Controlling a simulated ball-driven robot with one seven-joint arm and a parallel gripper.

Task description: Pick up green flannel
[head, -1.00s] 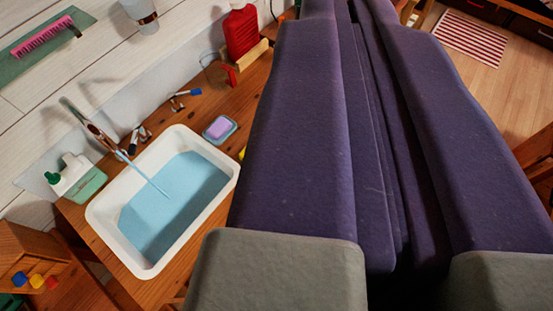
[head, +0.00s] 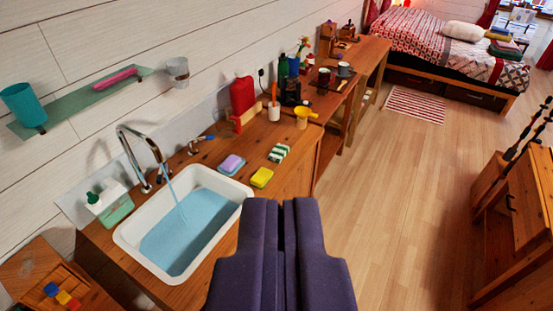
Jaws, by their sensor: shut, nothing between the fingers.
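My gripper (head: 281,204) is at the bottom middle of the head view, its purple fingers together and empty. A small folded cloth with green and white stripes (head: 279,153) lies on the wooden counter, right of the sink. It looks like the green flannel. It lies beyond my fingertips in the picture, clear of them. A yellow sponge (head: 262,178) lies just in front of it.
The white sink (head: 130,240) holds blue water under a running tap (head: 145,150). A soap dish with purple soap (head: 231,163), a red bottle (head: 243,97) and a yellow scoop (head: 305,114) stand on the counter. The floor (head: 400,200) to the right is open.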

